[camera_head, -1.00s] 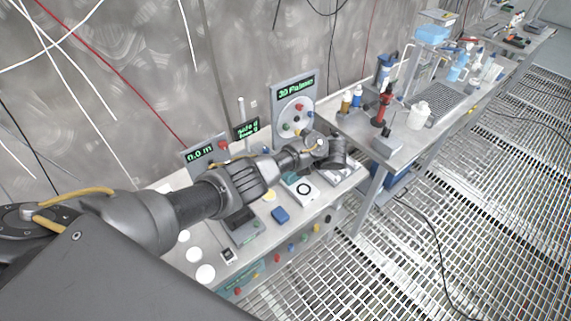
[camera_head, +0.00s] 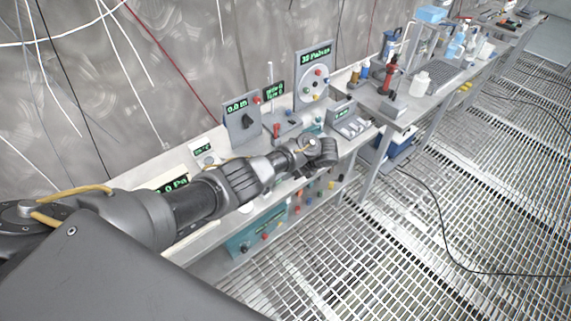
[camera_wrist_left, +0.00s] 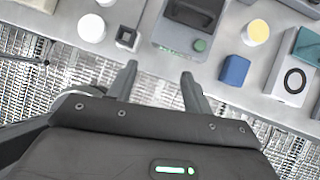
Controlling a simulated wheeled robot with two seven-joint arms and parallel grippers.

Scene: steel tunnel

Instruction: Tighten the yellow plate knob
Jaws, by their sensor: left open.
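A grey upright panel (camera_head: 301,97) with a green display carries a round pale plate (camera_head: 312,98) with several small coloured knobs in the head view. I cannot clearly pick out a yellow knob on it at this size. My left arm reaches over the bench from the left, in front of and below this panel. The left gripper (camera_wrist_left: 160,82) is open and empty in the wrist view, its two fingers pointing at the bench's front edge. A round yellow-topped piece (camera_wrist_left: 256,32) stands on the bench beyond the fingers, to the right. My right gripper is not in view.
A grey display panel (camera_head: 241,121) stands left of the plate panel. A teal panel (camera_head: 240,246) with coloured knobs is below the bench. Grated floor lies in front.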

